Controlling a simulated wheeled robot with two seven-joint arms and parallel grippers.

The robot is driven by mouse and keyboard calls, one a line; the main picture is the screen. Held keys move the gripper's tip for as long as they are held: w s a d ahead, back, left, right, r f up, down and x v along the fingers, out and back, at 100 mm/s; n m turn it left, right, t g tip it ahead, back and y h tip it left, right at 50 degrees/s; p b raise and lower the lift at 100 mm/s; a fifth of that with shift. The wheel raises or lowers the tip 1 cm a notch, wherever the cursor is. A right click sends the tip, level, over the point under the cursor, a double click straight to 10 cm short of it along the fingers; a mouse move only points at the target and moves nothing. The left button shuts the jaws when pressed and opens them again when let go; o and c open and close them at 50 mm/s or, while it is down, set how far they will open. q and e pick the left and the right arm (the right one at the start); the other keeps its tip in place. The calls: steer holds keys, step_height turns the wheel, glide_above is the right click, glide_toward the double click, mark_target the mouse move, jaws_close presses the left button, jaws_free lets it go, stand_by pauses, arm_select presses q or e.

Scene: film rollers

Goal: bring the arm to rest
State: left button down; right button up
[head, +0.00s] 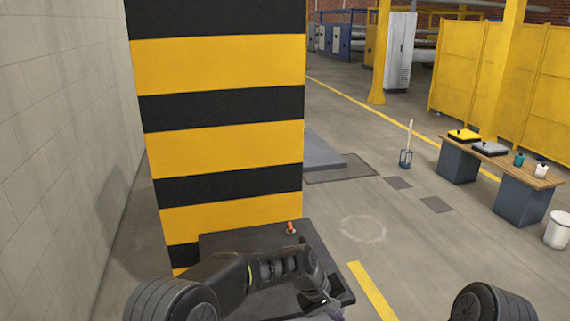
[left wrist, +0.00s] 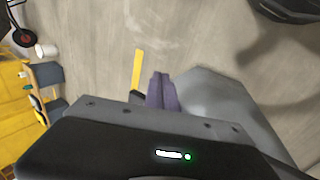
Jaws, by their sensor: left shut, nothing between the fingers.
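My left arm comes in from the lower left in the head view, bent across a dark flat-topped stand. My left gripper (head: 335,312) is at the bottom edge of that view, only partly in frame. In the left wrist view the purple fingers of the left gripper (left wrist: 162,92) are together with nothing between them, above the concrete floor. Of my right arm only a dark rounded part shows at the lower right of the head view; its gripper is out of frame.
The dark stand (head: 222,243) has a small orange-red piece (head: 291,228) on top, before a yellow-black striped pillar (head: 220,122). A pale block wall (head: 60,130) is at left. A wooden bench (head: 500,164) and white bucket (head: 557,230) stand right. Floor between is mostly clear.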

arm_select(q)
steer(key=s+a+f+y, duration=0.1)
steer(key=s+a+f, duration=0.65)
steer(key=f, duration=0.25)
steer(key=s+a+f, duration=0.6)
steer(key=a+f, duration=0.2)
steer(key=f, duration=0.1)
steer(key=s+a+f, duration=0.1)
steer(key=s+a, duration=0.1)
steer(key=s, duration=0.7)
steer(key=s+a+f+m+g, duration=0.1)
steer(key=s+a+f, duration=0.1)
steer(key=s, duration=0.7)
steer(key=shift+s+a, duration=0.35)
steer(key=shift+a, duration=0.15)
